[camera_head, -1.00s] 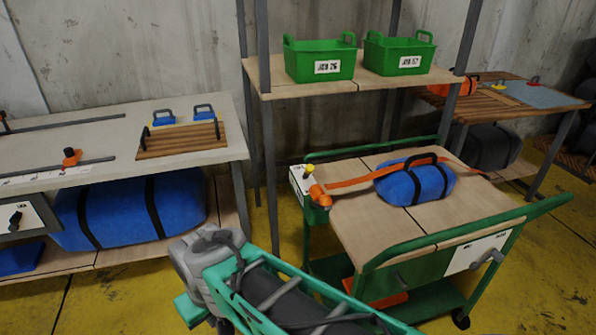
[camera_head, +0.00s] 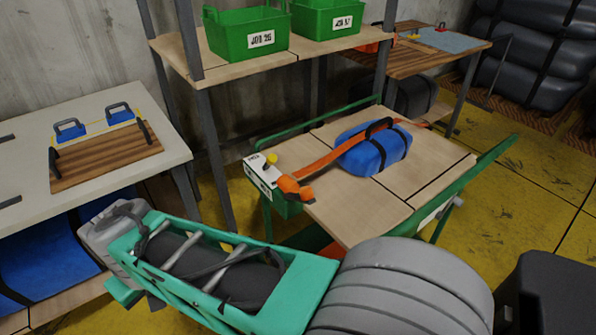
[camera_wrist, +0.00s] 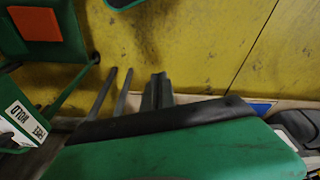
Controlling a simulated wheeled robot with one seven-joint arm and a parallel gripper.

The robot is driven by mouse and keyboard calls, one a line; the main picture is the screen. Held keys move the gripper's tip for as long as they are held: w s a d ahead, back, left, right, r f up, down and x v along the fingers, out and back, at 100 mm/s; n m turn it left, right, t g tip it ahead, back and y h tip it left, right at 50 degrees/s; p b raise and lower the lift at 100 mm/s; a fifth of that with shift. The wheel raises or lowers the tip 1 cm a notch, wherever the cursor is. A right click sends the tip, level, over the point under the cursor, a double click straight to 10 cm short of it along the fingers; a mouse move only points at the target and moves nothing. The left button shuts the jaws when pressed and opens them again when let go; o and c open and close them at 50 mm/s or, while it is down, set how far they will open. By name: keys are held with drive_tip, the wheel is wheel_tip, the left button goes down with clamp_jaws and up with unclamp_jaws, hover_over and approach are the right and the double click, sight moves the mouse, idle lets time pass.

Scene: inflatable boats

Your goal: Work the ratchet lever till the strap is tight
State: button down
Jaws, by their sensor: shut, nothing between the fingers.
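The orange ratchet (camera_head: 295,188) sits at the left end of a green-framed cart, beside a white plate (camera_head: 262,173) with a yellow knob (camera_head: 271,158). The orange strap (camera_head: 325,160) runs from it over a blue bundle (camera_head: 372,148) with black bands. Strap tension cannot be judged, and the lever's position is too small to make out. My gripper (camera_wrist: 157,88) is shut and empty, pointing over the yellow floor in the wrist view. It is apart from the ratchet, which I cannot pick out in that view.
The cart's wooden top (camera_head: 425,165) is otherwise clear. A white-topped table (camera_head: 90,190) stands at left, and a shelf with green bins (camera_head: 245,35) behind. In the wrist view, a white sign (camera_wrist: 25,120) reads HOLD and FREE. Yellow floor (camera_head: 530,205) is open at right.

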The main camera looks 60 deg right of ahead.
drive_tip(key=w+d+r+m+g+h+p, duration=0.1)
drive_tip(key=d+r+m+g+h+p, duration=0.1)
drive_tip(key=d+r+m+p, duration=0.8)
drive_tip(key=s+d+r+m+g+p, duration=0.1)
drive_tip(key=s+d+r+m+p, duration=0.2)
drive_tip(key=d, duration=0.5)
drive_tip(key=s+d+r+m+g+p, duration=0.1)
drive_tip(key=s+d+r+m+p, duration=0.2)
drive_tip(key=d, duration=0.4)
drive_tip(key=s+d+r+m+g+p, duration=0.2)
drive_tip(key=s+d+r+m, duration=0.3)
drive_tip(key=d, duration=0.3)
drive_tip(key=shift+d+r+m+y+p, duration=0.35)
drive_tip(key=shift+r+m+p, duration=0.25)
drive_tip(key=shift+r+p, duration=0.25)
drive_tip(key=shift+s+f, duration=0.1)
drive_tip(key=shift+f, duration=0.05)
drive_tip(key=p, duration=0.2)
approach(306, 188)
drive_tip(key=x, duration=0.5)
drive_tip(key=shift+d+f, duration=0.1)
drive_tip(key=shift+d, duration=0.2)
drive_tip(key=shift+s+a+f, duration=0.1)
drive_tip(key=shift+f, duration=0.45)
